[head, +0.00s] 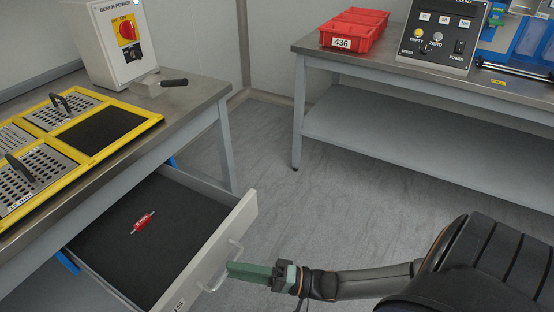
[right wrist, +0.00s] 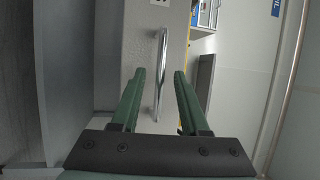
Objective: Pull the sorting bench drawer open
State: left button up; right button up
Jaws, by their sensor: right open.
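The sorting bench drawer (head: 190,261) stands pulled out from under the left bench, with its dark lined inside showing. Its pale front carries a metal bar handle (head: 236,250). My right gripper (head: 230,269) is at the handle, coming from the right. In the right wrist view the handle (right wrist: 161,60) runs upright between the two green fingertips of my right gripper (right wrist: 159,76). The fingers are apart, with a gap on each side of the bar. A small red part (head: 142,222) lies in the drawer. My left gripper is not in view.
Another bench (head: 300,44) at the back right carries red bins (head: 350,35) and a control box (head: 445,38). The floor between them is clear.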

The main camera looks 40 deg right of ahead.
jog(key=v, duration=1)
jog(key=shift+p, duration=0.35)
jog(key=shift+s+d, duration=0.1)
